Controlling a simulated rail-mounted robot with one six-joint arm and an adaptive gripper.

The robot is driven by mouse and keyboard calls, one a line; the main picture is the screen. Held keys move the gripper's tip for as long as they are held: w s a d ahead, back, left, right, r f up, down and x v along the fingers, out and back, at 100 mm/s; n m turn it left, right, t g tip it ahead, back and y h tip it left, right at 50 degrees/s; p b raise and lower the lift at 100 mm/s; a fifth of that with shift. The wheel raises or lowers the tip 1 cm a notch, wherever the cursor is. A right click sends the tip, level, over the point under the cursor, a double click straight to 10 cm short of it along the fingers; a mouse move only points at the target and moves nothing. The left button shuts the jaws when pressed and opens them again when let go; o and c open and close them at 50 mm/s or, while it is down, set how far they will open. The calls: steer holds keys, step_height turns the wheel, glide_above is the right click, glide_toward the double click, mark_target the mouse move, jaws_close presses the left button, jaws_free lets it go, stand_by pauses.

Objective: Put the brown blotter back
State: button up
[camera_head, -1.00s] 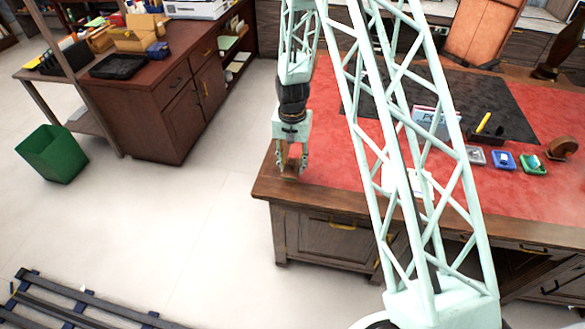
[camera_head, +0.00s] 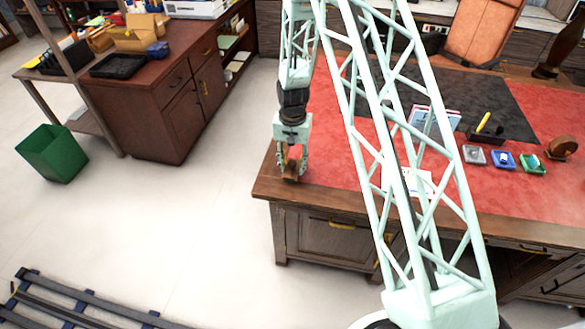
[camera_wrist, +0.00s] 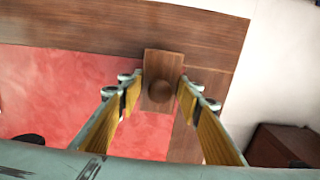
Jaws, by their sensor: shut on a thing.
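The brown blotter (camera_wrist: 160,65) is a small wooden block with a round knob (camera_wrist: 161,90) on top. It is at the desk's near left corner, over the wooden border and the edge of the red leather. My gripper (camera_head: 291,168) points down at that corner, with its fingers on either side of the blotter. In the wrist view my gripper (camera_wrist: 160,90) is shut on the blotter, which sits between the fingertips. In the head view the fingers partly hide it, and I cannot tell whether its base touches the desk.
On the desk (camera_head: 340,165) are a dark mat (camera_head: 480,90), a pen tray (camera_head: 487,136), small blue (camera_head: 503,160) and green (camera_head: 532,163) trays, and a round brown object (camera_head: 561,147). White papers (camera_head: 410,181) lie behind my arm. The front left leather is clear.

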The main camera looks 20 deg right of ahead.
mark_target(292, 161)
steer(key=shift+f, duration=0.45)
steer(key=shift+f, duration=0.2)
steer(key=o, duration=0.8)
steer(key=shift+r, duration=0.2)
steer(key=shift+r, duration=6)
steer(key=shift+r, duration=0.1)
